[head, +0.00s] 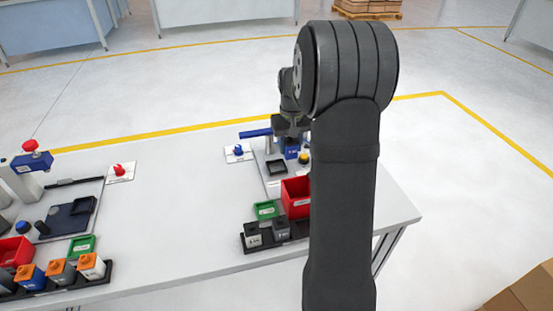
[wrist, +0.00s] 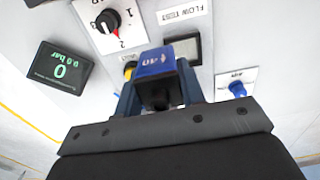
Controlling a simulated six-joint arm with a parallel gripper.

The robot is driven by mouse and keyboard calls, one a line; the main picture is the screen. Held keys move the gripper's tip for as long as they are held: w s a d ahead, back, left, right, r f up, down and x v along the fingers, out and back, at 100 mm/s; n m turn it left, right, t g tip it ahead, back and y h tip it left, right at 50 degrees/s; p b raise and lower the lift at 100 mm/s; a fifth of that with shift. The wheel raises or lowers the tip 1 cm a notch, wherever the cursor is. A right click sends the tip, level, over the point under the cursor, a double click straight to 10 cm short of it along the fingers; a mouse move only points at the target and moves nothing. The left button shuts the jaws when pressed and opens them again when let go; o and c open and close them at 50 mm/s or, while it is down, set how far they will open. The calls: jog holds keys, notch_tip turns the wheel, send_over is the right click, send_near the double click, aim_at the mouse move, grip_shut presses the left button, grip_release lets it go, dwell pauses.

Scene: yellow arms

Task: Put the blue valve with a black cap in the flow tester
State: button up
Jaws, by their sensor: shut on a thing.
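My gripper (wrist: 157,92) is shut on the blue valve (wrist: 155,58), with one finger on each side of it. The valve's black cap (wrist: 159,96) faces the wrist camera. In the head view my gripper (head: 291,136) is over the back of the flow tester (head: 273,184), and a blue block (head: 291,153) shows just under it. The wrist view shows the tester's "FLOW TEST" label (wrist: 182,13) and a dark-framed square (wrist: 185,46) beside the valve. I cannot tell whether the valve touches the tester.
A yellow part (wrist: 130,70) is close beside the valve. A dial (wrist: 107,20), a pressure display (wrist: 60,70) and a blue knob (wrist: 237,88) surround it. A red bin (head: 296,196), a green bin (head: 265,209) and a valve rack (head: 262,247) stand in front. The mid-table is clear.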

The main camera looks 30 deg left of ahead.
jog(key=a+f, duration=0.2)
jog(key=a, duration=0.2)
jog(key=shift+s+a+f, duration=0.25)
jog(key=shift+a+f, duration=0.05)
jog(key=shift+f, duration=2.1)
jog(key=shift+f, duration=0.1)
jog(key=o, duration=1)
notch_tip(320, 180, up, 12)
jog(key=shift+r, duration=0.1)
